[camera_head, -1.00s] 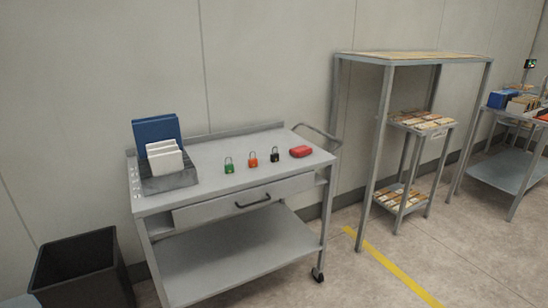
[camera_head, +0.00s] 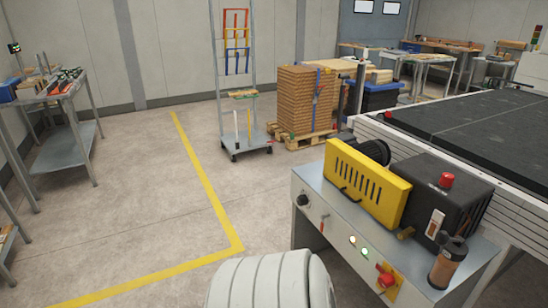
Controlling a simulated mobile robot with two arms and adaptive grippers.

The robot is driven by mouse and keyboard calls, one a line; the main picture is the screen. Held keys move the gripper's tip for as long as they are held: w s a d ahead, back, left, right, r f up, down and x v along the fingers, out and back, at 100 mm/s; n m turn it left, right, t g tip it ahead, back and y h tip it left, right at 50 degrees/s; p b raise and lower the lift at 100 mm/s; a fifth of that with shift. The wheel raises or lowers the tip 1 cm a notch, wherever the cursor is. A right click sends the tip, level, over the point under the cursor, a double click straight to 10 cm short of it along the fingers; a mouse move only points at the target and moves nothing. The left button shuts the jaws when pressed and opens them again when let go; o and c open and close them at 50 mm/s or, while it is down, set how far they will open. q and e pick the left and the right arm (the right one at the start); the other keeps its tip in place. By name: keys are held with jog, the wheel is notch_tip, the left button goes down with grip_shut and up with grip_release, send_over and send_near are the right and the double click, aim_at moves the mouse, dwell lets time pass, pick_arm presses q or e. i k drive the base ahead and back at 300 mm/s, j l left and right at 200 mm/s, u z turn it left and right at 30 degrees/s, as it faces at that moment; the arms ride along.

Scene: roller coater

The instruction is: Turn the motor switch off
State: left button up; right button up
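The roller coater's control panel (camera_head: 335,232) is at the lower right. It carries a black knob (camera_head: 303,200), a small red-tipped lever (camera_head: 323,223), two lit lamps, one pale yellow (camera_head: 352,240) and one green (camera_head: 365,252), and a red knob on a yellow plate (camera_head: 386,280). Behind it is a black box (camera_head: 458,198) with a red button (camera_head: 447,180) on top and a pale switch plate (camera_head: 435,222) on its front. No readable label tells me which one is the motor switch. Neither gripper is in view.
A yellow guard (camera_head: 368,185) and a brown-and-black canister (camera_head: 449,264) stand on the panel top. The dark conveyor bed (camera_head: 470,125) lies behind. A tool cart (camera_head: 245,140) and stacked boards (camera_head: 307,100) stand farther back. Open floor with a yellow line (camera_head: 205,185) lies left.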

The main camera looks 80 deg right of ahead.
aim_at(386, 280)
jog(key=z, duration=3.6)
